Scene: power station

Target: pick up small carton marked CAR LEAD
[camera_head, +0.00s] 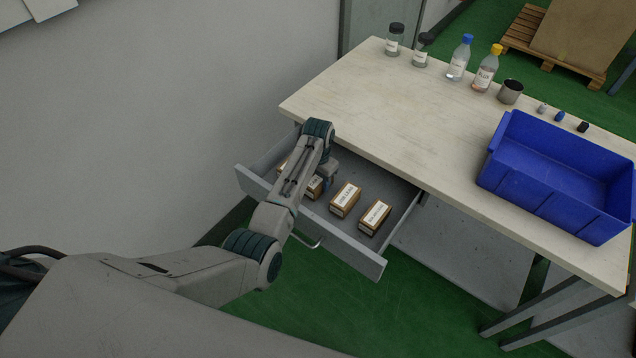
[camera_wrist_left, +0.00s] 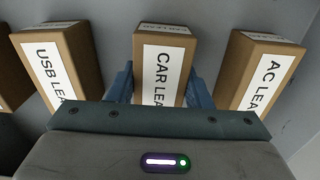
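The carton marked CAR LEAD (camera_wrist_left: 163,62) is brown with a white label and stands in the middle of the left wrist view, between the blue fingers of my left gripper (camera_wrist_left: 160,92). The fingers are apart, one on each side of it, very near its sides; I see no clear grip. In the head view, my left gripper (camera_head: 327,186) reaches down into the open drawer (camera_head: 345,238). There the carton (camera_head: 315,188) is partly hidden by my arm. My right gripper is not in view.
In the left wrist view, a USB LEAD carton (camera_wrist_left: 62,68) is on the left and an AC LEAD carton (camera_wrist_left: 262,72) on the right.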

